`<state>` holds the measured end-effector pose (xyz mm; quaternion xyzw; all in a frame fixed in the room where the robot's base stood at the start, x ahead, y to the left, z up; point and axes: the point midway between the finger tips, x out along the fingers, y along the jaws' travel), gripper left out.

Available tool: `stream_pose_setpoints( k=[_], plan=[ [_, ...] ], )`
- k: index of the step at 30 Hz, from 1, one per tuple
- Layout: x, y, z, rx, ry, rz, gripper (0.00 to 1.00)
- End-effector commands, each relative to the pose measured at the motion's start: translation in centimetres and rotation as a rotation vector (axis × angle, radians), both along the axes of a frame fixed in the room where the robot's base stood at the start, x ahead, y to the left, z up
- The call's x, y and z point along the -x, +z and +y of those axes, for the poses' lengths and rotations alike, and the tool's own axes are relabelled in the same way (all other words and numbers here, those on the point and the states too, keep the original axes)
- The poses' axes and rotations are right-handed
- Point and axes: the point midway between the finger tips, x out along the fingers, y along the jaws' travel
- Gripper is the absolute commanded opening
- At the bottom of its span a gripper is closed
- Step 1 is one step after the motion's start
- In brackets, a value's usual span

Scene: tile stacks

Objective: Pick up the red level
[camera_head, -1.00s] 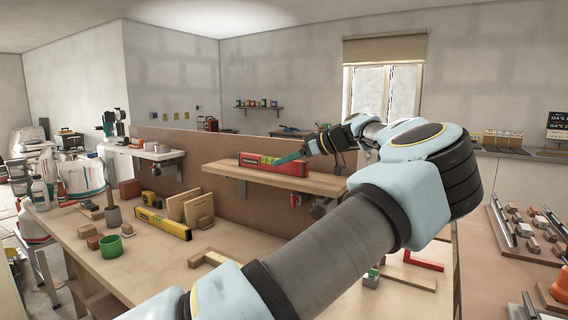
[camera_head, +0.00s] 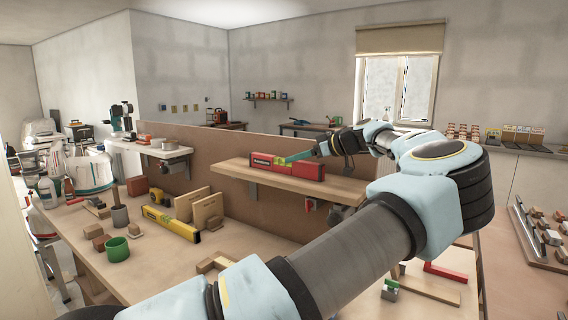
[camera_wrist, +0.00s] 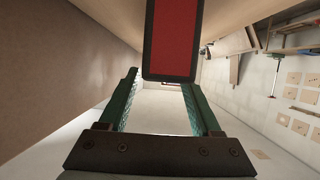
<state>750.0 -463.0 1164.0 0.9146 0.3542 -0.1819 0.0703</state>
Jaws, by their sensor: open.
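The red level (camera_head: 300,169) lies on the raised wooden shelf (camera_head: 334,187) above the workbench. In the wrist view the red level (camera_wrist: 173,40) shows its red face with a dark border, at the top centre. My gripper (camera_head: 292,159) reaches in from the right, with its green fingers at the level. In the wrist view my gripper (camera_wrist: 160,97) is open, one green finger on each side, and the level's near end lies between or just beyond the fingertips. I cannot tell whether the fingers touch it.
A brown panel (camera_head: 240,212) stands behind the bench, by the shelf. A red square (camera_head: 445,272) lies at the bench's right.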

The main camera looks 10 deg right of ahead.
Motion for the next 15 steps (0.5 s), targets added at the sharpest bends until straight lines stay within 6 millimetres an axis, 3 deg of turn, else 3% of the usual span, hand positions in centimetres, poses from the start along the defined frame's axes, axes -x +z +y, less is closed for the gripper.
stream_pose_setpoints(
  k=[15],
  plan=[
    [-3.5, -2.2, 3.2, 0.0, -0.001, 0.0, 0.65]
  ],
)
